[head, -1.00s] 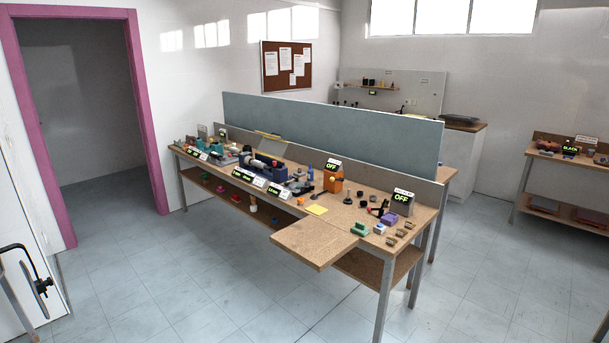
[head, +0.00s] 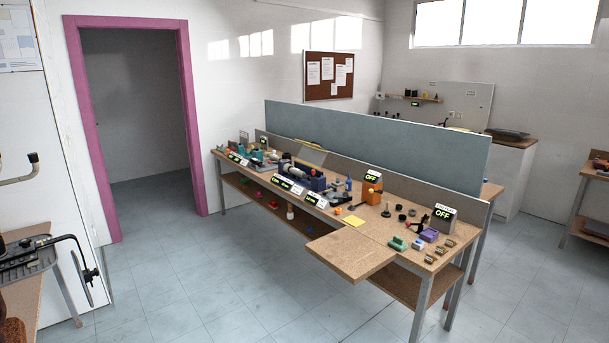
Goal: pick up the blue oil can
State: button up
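A long wooden workbench (head: 384,240) stands in the middle of the room with many small things on it. A small upright blue thing (head: 349,185) stands on it near the middle, left of an orange box (head: 371,190). It may be the blue oil can, but it is too small to tell. A larger dark blue machine (head: 308,178) sits further left on the bench. My gripper is not in view.
A grey-blue divider (head: 375,144) runs along the back of the bench. A wooden leaf (head: 350,256) juts out at the front. Another bench (head: 28,295) stands at the near left. The tiled floor between is clear. A pink-framed doorway (head: 189,120) is at the left.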

aim_at(348, 185)
jog(key=i+j+u, duration=0.1)
jog(key=i+u, duration=0.3)
jog(key=i, duration=0.25)
jog(key=i+j+u, duration=0.15)
jog(key=i+u, duration=0.35)
jog(key=i, duration=0.55)
jog(key=i+l+u, duration=0.25)
jog(key=i+u, duration=0.2)
jog(key=i, duration=0.6)
jog(key=i+z, duration=0.2)
jog(key=i, duration=0.35)
jog(key=i+j+z, duration=0.25)
jog(key=i, duration=0.35)
jog(key=i+j+z, duration=0.2)
jog(key=i, duration=0.35)
jog(key=i+l+z, duration=0.15)
jog(key=z, duration=0.25)
jog(key=i+z, duration=0.35)
jog(key=i+l+z, duration=0.1)
jog(key=z, duration=0.3)
jog(key=i+j+z, duration=0.1)
jog(key=i+z, duration=0.25)
jog(key=i+j+z, duration=0.15)
jog(key=i+z, duration=0.15)
jog(key=i, duration=0.65)
